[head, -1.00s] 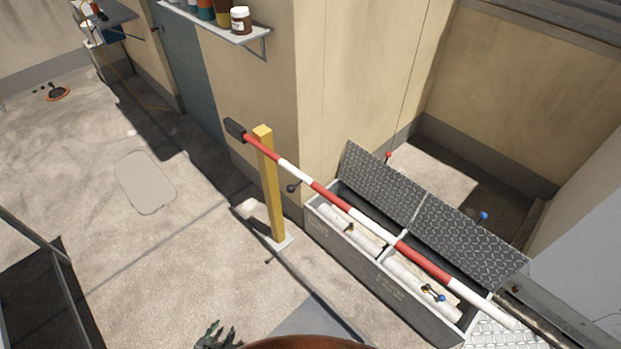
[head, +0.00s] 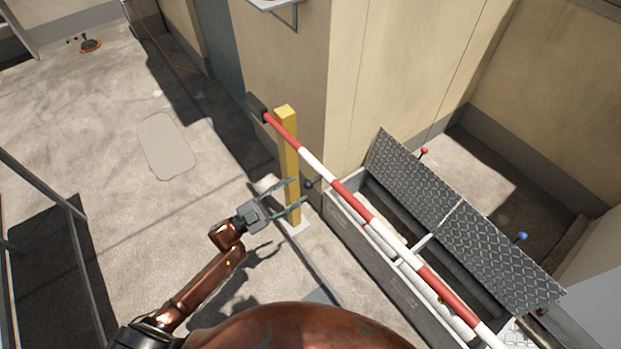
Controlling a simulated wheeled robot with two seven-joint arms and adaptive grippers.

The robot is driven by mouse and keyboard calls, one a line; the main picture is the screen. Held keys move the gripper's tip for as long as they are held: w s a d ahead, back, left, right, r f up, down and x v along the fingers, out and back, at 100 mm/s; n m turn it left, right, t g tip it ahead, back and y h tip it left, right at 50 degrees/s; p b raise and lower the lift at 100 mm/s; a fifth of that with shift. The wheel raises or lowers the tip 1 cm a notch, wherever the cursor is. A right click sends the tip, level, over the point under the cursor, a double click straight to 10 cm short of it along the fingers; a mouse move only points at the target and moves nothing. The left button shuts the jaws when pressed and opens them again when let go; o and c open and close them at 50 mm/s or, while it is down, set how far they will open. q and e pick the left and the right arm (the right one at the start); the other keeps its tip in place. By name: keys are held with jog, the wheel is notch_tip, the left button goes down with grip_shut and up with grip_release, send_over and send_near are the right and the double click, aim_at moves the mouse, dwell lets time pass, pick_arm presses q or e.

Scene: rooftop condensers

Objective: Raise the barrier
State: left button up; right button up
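The barrier's red and white striped arm (head: 353,202) runs from the yellow post (head: 288,160) down to the lower right of the head view, across the long box. A dark block (head: 257,107) sits at its post end. A small dark knob (head: 309,184) shows just right of the post, below the striped arm. My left gripper (head: 297,194) is open, its two fingers pointing right toward the post and knob. The fingers overlap the post in the picture; I cannot tell whether they touch it. The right gripper is out of view.
A long grey box (head: 372,262) with raised tread-plate lids (head: 490,254) stands right of the post by the wall. Levers with a red knob (head: 423,152) and a blue knob (head: 520,237) show behind it. A metal frame (head: 45,195) stands at left. The floor between is mostly clear.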

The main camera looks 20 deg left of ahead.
aim_at(313, 181)
pick_arm(q)
jog(key=x, duration=0.6)
jog(key=shift+d+f, duration=0.15)
jog(key=shift+d, duration=0.15)
jog(key=shift+c, duration=0.4)
jog(key=shift+a, duration=0.1)
grip_shut()
